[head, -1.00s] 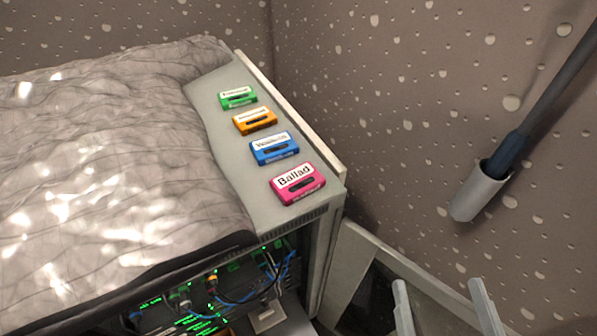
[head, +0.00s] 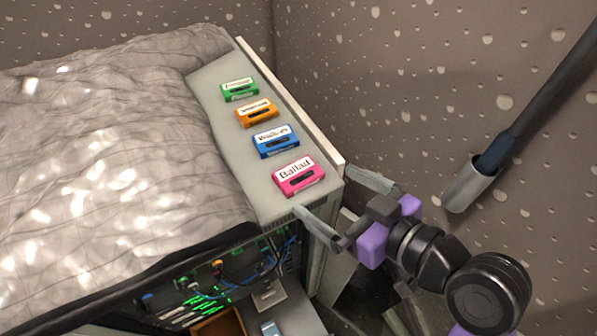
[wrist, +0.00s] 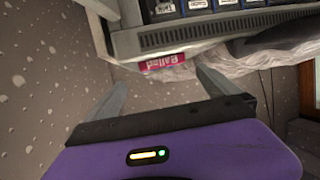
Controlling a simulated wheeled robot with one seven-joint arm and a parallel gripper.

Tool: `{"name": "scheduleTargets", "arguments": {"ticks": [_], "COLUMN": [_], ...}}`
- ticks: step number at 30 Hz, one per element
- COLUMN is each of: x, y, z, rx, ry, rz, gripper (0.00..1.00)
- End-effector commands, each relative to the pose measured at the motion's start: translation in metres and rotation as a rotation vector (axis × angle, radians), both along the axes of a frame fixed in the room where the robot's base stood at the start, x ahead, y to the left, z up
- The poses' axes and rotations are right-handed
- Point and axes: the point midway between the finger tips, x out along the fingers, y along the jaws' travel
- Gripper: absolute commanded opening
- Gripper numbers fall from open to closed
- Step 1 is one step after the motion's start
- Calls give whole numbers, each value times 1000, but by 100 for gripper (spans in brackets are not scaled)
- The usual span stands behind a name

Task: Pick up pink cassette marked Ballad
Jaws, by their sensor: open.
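The pink cassette (head: 298,176) with a white label reading "Ballad" lies flat on the grey shelf (head: 262,199), nearest the front end of a row of cassettes. My gripper (head: 322,191) is open and empty, close to the shelf's front end, its two fingers spread to either side of the cassette's near side and apart from it. In the wrist view the pink cassette (wrist: 163,62) shows beyond and between the open fingers (wrist: 160,90), partly hidden by the shelf's edge.
Blue (head: 275,140), orange (head: 257,112) and green (head: 239,89) cassettes lie in line behind the pink one. A crumpled grey cover (head: 110,150) borders the shelf on the left. A raised rail (head: 290,100) and wall stand on the right. Cabled equipment (head: 225,275) sits below.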

Motion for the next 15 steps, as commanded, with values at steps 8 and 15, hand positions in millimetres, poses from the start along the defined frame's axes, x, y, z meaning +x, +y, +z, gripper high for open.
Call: {"name": "scheduleTargets", "arguments": {"ticks": [8, 15], "x": [17, 37], "y": [20, 45], "z": [-8, -16], "rx": [-5, -5], "ry": [-4, -3], "rz": [3, 2], "gripper": [100, 100]}}
